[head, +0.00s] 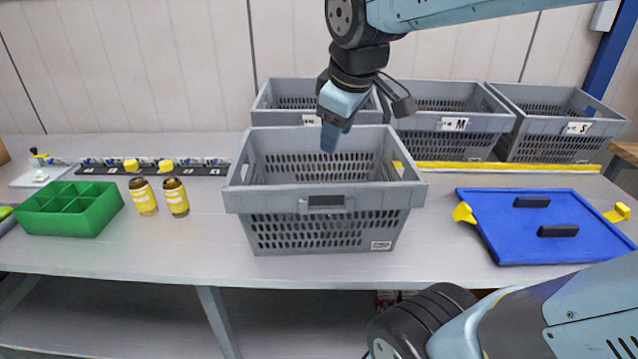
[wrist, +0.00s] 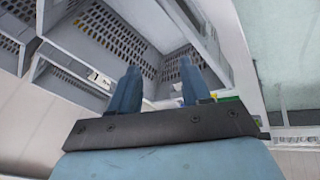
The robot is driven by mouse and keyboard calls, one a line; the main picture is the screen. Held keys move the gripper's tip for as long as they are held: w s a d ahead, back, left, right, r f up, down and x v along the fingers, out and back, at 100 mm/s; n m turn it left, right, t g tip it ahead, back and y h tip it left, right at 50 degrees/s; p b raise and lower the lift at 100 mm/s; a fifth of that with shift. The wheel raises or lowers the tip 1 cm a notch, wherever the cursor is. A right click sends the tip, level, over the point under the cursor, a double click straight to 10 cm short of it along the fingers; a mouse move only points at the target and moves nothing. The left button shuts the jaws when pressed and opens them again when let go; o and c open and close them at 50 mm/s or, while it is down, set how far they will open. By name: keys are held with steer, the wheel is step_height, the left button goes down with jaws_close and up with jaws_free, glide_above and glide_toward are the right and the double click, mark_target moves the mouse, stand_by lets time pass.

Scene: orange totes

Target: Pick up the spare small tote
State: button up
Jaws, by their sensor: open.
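Several grey perforated totes stand on the bench in the head view. One tote (head: 325,200) is at the front middle, empty, with a small white label low on its front. Behind it, a row holds a tote (head: 275,118) at left, partly hidden by my arm, a tote marked M (head: 485,124), and a tote marked S (head: 560,145) at far right. I cannot tell which one is the spare. My gripper (head: 332,135) points down over the front tote's opening, near its far rim. In the wrist view my gripper (wrist: 160,72) is open and empty, with tote walls beyond its fingers.
A green divided box (head: 70,222) and two yellow-labelled bottles (head: 158,198) stand at left. A blue lid (head: 570,240) with black handles and yellow clips lies at right. A yellow strip (head: 490,167) runs before the back totes.

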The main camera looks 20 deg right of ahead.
steer(key=w+a+n, duration=0.8)
steer(key=w+n, duration=0.2)
steer(key=n, duration=0.3)
steer(key=n+h, duration=0.1)
steer(key=n, duration=1)
glide_toward(239, 153)
steer(key=shift+g, duration=0.4)
steer(key=x, duration=0.7)
steer(key=shift+w+d, duration=0.15)
steer(key=shift+w, duration=0.25)
steer(key=shift+a+x, duration=0.2)
steer(key=shift+x, duration=2.4)
jaws_close()
